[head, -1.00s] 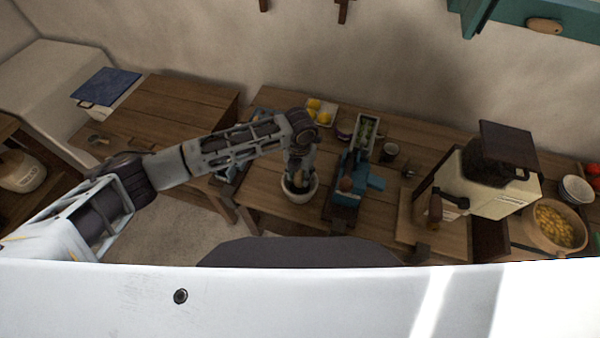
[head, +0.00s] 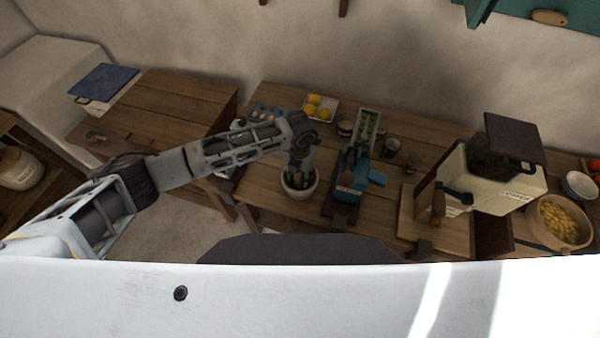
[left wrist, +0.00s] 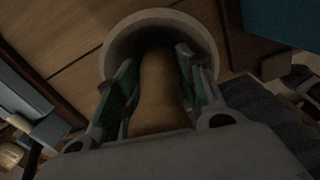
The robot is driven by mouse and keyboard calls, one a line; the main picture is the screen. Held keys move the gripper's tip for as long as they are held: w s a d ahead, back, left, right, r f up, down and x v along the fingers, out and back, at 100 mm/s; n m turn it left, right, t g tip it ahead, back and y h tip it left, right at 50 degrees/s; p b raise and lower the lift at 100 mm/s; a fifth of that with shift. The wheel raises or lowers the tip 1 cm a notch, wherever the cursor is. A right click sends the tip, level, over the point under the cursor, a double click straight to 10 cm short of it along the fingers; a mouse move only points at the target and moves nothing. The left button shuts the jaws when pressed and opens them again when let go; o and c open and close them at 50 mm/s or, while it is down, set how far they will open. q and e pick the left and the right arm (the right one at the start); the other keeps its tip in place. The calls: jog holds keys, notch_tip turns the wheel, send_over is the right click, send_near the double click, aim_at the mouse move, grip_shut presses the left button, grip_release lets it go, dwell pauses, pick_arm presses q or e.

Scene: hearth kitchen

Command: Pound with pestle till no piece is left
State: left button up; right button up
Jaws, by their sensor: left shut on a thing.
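The white mortar (head: 299,191) stands on the wooden table in the head view, and its round rim (left wrist: 125,25) shows in the left wrist view. My left gripper (head: 298,173) points down into the mortar's mouth. In the left wrist view my left gripper (left wrist: 155,85) is shut on the tan wooden pestle (left wrist: 160,92), with a finger on each side of it. The pestle's lower end is in the dark inside of the mortar. The mortar's contents are hidden, so I cannot see any pieces. My right gripper is not in view.
A blue device (head: 351,178) stands close to the mortar's right. Behind are a tray of yellow fruit (head: 319,108), a narrow green-filled tray (head: 367,124) and a cup (head: 391,146). A cream grinder (head: 490,178) and a bowl of yellow pieces (head: 558,221) are farther right.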

pick_arm(q)
jog(key=shift+f, duration=0.5)
jog(key=shift+r, duration=0.1)
jog(key=shift+r+p, duration=1)
jog(key=shift+r, duration=1.15)
jog(key=shift+r, duration=0.15)
jog(key=shift+r, duration=3.35)
